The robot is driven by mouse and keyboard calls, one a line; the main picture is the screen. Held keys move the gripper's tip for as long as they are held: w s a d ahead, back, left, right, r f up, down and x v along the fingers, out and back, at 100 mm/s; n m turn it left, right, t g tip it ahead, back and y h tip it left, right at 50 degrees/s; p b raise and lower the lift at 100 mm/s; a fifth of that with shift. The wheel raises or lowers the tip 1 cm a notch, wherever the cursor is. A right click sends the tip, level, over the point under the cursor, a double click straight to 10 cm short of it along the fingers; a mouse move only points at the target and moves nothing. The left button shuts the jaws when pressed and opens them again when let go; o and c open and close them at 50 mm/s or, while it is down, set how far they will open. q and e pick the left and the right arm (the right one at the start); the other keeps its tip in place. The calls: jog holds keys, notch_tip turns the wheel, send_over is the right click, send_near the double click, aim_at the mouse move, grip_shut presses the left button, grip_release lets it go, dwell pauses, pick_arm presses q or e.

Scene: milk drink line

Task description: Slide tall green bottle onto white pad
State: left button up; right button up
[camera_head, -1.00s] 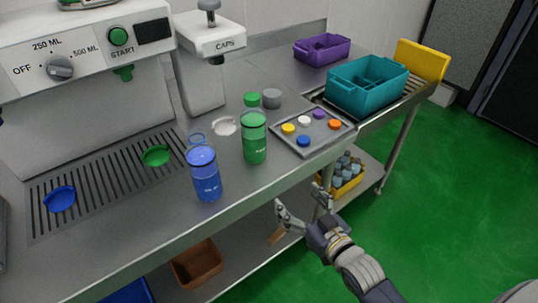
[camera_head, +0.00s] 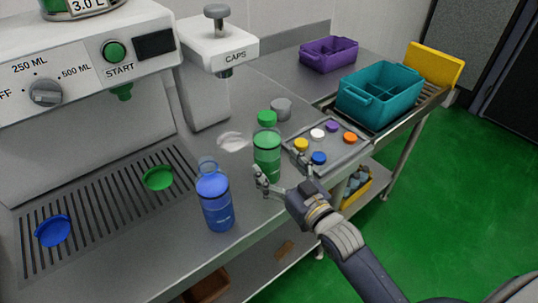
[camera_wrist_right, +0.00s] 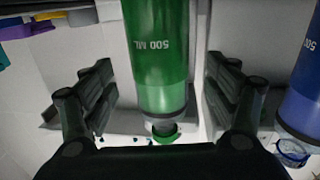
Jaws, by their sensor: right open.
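The tall green bottle (camera_head: 267,157) stands upright on the steel counter, with a green top. The white pad (camera_head: 234,143) lies on the counter just left of and behind it, apart from the bottle's base. My right gripper (camera_head: 281,169) is open at the front of the bottle. In the right wrist view, the green bottle (camera_wrist_right: 158,55) with its "500 ML" print stands between the spread fingers (camera_wrist_right: 160,90), with gaps on both sides. My left gripper is not in view.
A blue bottle (camera_head: 216,205) stands close by at the front left; it also shows in the wrist view (camera_wrist_right: 306,95). A grey tray (camera_head: 340,150) with several coloured caps sits right of the bottle. A grey cylinder (camera_head: 281,109) stands behind. The counter's front edge is close.

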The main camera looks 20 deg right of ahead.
aim_at(274, 163)
jog(key=x, duration=0.4)
jog(key=shift+w, duration=0.2)
jog(key=shift+a, duration=0.1)
jog(key=shift+c, duration=0.8)
jog(key=c, duration=1.4)
jog(key=shift+x, duration=1.6)
jog(key=shift+c, duration=0.2)
jog(key=shift+w+a+r, duration=0.2)
jog(key=shift+a+r, duration=0.05)
jog(key=shift+r, duration=0.05)
jog(key=shift+w+a+f, duration=0.1)
jog(key=shift+w+a, duration=0.1)
jog(key=shift+w, duration=0.25)
jog(key=shift+w+a+f, duration=0.1)
jog(key=shift+w+a, duration=0.1)
jog(key=shift+w, duration=0.25)
jog(key=shift+w+a+f, duration=0.1)
jog(key=shift+w+a, duration=0.05)
jog(key=shift+w, duration=0.1)
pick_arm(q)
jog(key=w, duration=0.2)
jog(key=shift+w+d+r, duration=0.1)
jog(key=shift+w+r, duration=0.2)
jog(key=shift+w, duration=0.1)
pick_arm(e)
jog(key=shift+f, duration=0.15)
